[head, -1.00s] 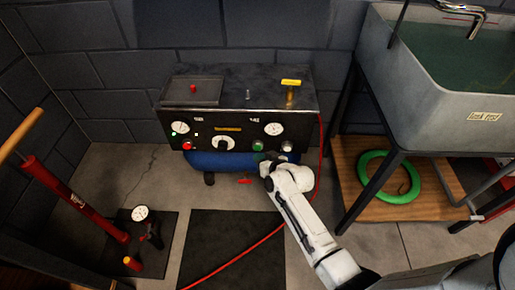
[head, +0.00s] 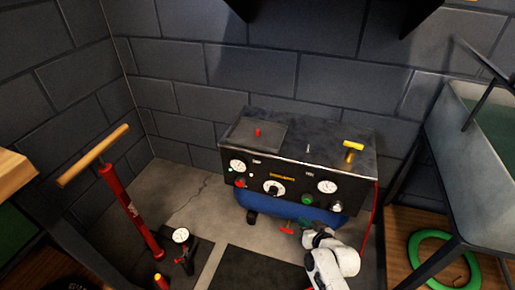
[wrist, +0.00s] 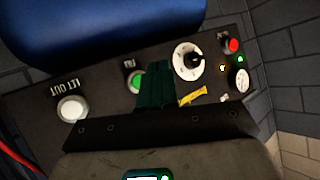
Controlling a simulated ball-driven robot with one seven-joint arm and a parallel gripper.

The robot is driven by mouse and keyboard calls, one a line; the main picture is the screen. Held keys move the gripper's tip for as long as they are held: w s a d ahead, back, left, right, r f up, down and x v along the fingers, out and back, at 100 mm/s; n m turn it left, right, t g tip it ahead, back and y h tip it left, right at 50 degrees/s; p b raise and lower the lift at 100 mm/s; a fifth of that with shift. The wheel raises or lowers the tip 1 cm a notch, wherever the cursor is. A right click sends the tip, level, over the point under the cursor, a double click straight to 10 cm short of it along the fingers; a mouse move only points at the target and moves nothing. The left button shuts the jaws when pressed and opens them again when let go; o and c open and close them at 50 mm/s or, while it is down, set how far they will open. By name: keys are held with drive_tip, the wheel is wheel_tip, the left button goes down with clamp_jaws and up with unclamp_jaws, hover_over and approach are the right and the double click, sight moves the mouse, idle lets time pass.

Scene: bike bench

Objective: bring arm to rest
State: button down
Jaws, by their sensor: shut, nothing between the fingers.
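My gripper (head: 312,234) is at the lower right front of the compressor (head: 310,175) in the head view, below its control panel. Its dark green fingers show in the wrist view (wrist: 155,88), shut and empty. They partly cover the panel between the green FILL button (wrist: 135,80) and the black knob on its white dial (wrist: 190,61). I cannot tell whether they touch the panel. The white LET OUT button (wrist: 72,108) is left of the fingers in the wrist view, and a red button (wrist: 233,45) is at the right.
A red floor pump (head: 130,210) stands at the left. A sink (head: 490,160) on a frame is at the right, with a green ring (head: 424,264) on the wooden shelf below. A red hose (head: 369,225) hangs at the compressor's right. A dark mat (head: 255,272) lies in front.

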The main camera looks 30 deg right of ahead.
drive_tip(key=s+a+r+n+g+y, duration=0.2)
drive_tip(key=s+a+n+g+y, duration=0.15)
drive_tip(key=s+a, duration=0.5)
drive_tip(key=s+a+r+n+g, duration=0.1)
drive_tip(key=s+a+r+g, duration=0.25)
drive_tip(key=s, duration=0.35)
drive_tip(key=s+a+r+n+g, duration=0.1)
drive_tip(key=s+a+r+g, duration=0.2)
drive_tip(key=s, duration=0.5)
wheel_tip(320, 180, up, 28)
drive_tip(key=d+g+p, duration=0.1)
drive_tip(key=p, duration=2.6)
drive_tip(key=shift+s+r+h+p, duration=0.2)
drive_tip(key=shift+s+h+p, duration=0.15)
drive_tip(key=shift+s, duration=0.1)
